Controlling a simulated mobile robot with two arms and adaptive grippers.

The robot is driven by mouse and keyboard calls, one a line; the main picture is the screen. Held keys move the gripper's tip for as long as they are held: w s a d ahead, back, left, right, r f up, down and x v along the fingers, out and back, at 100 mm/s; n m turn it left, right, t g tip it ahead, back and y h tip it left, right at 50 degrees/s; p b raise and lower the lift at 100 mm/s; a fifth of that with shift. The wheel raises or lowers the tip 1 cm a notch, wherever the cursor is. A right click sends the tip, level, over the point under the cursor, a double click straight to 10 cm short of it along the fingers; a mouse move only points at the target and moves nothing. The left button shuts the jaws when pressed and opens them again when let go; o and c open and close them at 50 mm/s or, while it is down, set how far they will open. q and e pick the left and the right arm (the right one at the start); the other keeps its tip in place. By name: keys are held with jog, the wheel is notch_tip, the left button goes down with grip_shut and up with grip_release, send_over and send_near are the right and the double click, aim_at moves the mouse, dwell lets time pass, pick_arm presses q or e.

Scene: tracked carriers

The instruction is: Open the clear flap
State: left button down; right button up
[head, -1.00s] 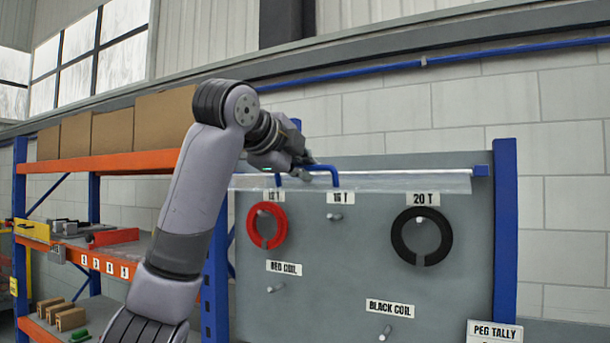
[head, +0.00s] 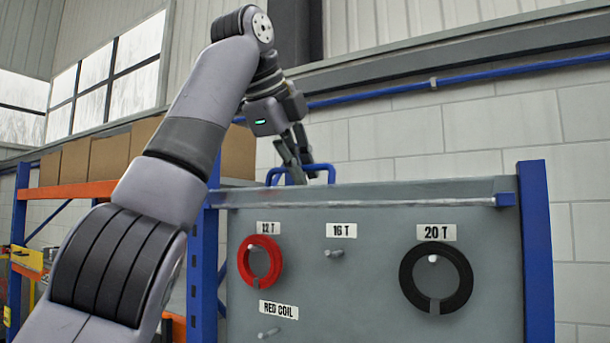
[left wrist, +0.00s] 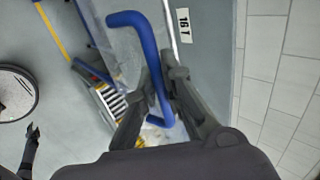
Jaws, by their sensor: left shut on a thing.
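The clear flap (head: 400,192) runs along the top of the grey peg board, now raised above its metal rod. Its blue handle (head: 318,166) stands above the board's top edge. My left gripper (head: 298,170) is shut on this handle, coming down from above. In the left wrist view the blue handle (left wrist: 148,50) passes between the fingers of my left gripper (left wrist: 160,85). Part of the clear flap (left wrist: 122,52) shows faintly beside it. A small dark shape at that view's lower left seems to be my right gripper (left wrist: 32,132); its fingers are too small to judge.
The peg board (head: 360,290) carries a red coil (head: 243,263) under the 12 T label and a black coil (head: 408,285) under 20 T. The 16 T peg (head: 334,253) is empty. An orange-beamed shelf (head: 75,192) with boxes stands left.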

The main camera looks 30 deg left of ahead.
dwell(0.5)
pick_arm(q)
jog(key=c, duration=1.7)
grip_release()
jog(key=shift+w, duration=0.1)
